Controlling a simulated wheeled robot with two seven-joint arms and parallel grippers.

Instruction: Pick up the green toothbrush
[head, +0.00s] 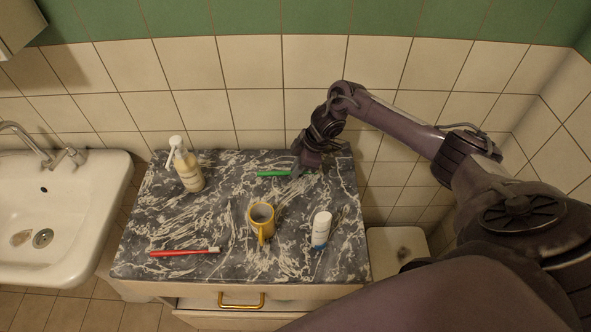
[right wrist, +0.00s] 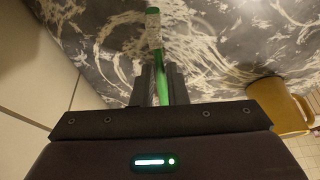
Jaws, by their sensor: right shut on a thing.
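The green toothbrush (head: 272,173) lies at the back of the dark marbled countertop (head: 220,215). My right gripper (head: 298,171) reaches down at its right end and is shut on it. In the right wrist view the toothbrush (right wrist: 153,30) runs between the two fingers of my right gripper (right wrist: 160,85), with its far end sticking out past them. The toothbrush looks at or very close to the counter surface; I cannot tell whether it is lifted. My left gripper is not in view.
A yellow mug (head: 261,222), a white bottle (head: 321,229), a red toothbrush (head: 185,252) and a soap pump bottle (head: 187,170) stand or lie on the counter. A sink (head: 85,205) is at left. Tiled wall (head: 250,90) is close behind.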

